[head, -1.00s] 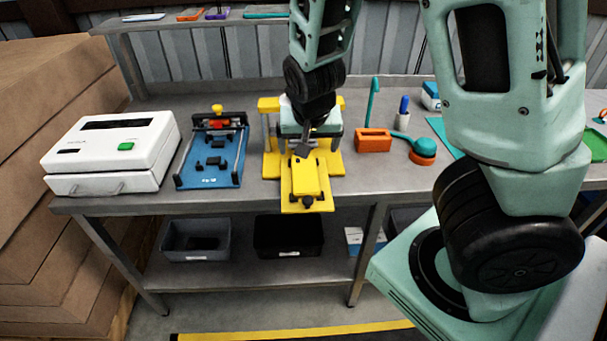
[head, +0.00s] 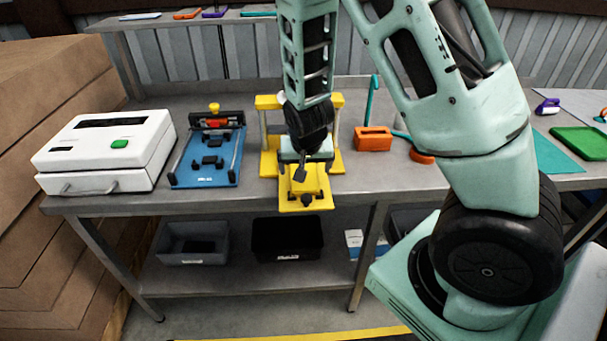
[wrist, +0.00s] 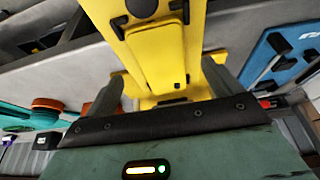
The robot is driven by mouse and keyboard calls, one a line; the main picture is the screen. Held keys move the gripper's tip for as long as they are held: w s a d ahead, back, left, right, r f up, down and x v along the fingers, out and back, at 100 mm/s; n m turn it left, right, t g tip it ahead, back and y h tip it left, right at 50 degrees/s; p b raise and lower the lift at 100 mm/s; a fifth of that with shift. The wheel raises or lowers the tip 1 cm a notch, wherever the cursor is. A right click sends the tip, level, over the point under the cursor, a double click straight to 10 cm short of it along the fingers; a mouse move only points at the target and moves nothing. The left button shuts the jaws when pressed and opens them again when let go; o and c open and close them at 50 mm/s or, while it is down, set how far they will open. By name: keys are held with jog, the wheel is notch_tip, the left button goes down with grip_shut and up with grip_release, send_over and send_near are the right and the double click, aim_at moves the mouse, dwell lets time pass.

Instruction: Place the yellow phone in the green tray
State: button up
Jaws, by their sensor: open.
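A yellow fixture (head: 303,203) stands at the bench's front edge in the head view, with a raised yellow frame behind its base. In the wrist view a long yellow piece with a raised panel (wrist: 157,58) lies between my fingers; I cannot tell whether it is the yellow phone or part of the fixture. My gripper (head: 300,172) points down over the fixture, open, and hides part of it. Its fingers (wrist: 162,88) stand on either side of the yellow piece in the wrist view. The green tray (head: 580,143) lies flat on the bench's right side.
A blue fixture (head: 207,178) and a white machine (head: 104,150) stand to the left. An orange box (head: 373,138) stands right of the yellow fixture. My arm hides the bench between there and a teal mat (head: 550,150). A purple item (head: 547,106) sits behind the mat.

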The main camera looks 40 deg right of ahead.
jog(key=shift+p+x, duration=0.55)
jog(key=shift+x, duration=1.8)
jog(key=shift+w, duration=0.1)
jog(key=c, duration=1.3)
jog(key=shift+r, duration=0.15)
notch_tip(320, 180, up, 10)
jog(key=shift+f+b, duration=0.1)
jog(key=shift+b, duration=0.3)
